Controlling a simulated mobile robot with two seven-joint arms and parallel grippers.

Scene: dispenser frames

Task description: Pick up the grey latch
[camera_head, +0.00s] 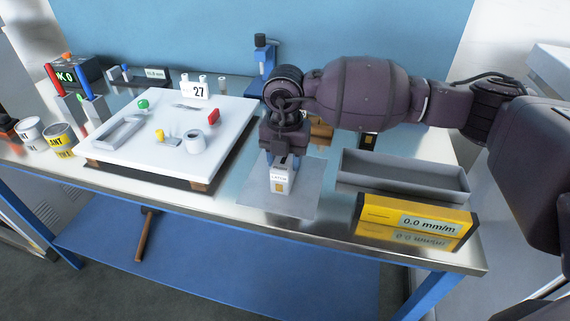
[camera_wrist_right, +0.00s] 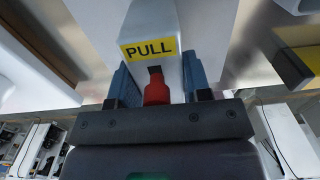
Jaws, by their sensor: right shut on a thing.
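I cannot tell whether the latch touches the mat. My left gripper is not in view.
A white board (camera_head: 150,145) with small coloured parts stands left of the mat. A grey open tray (camera_head: 400,173) and a yellow gauge reading "0.0 mm/m" (camera_head: 413,222) are to the right. Paint cans (camera_head: 60,138) stand at far left. The table's front edge is close to the mat.

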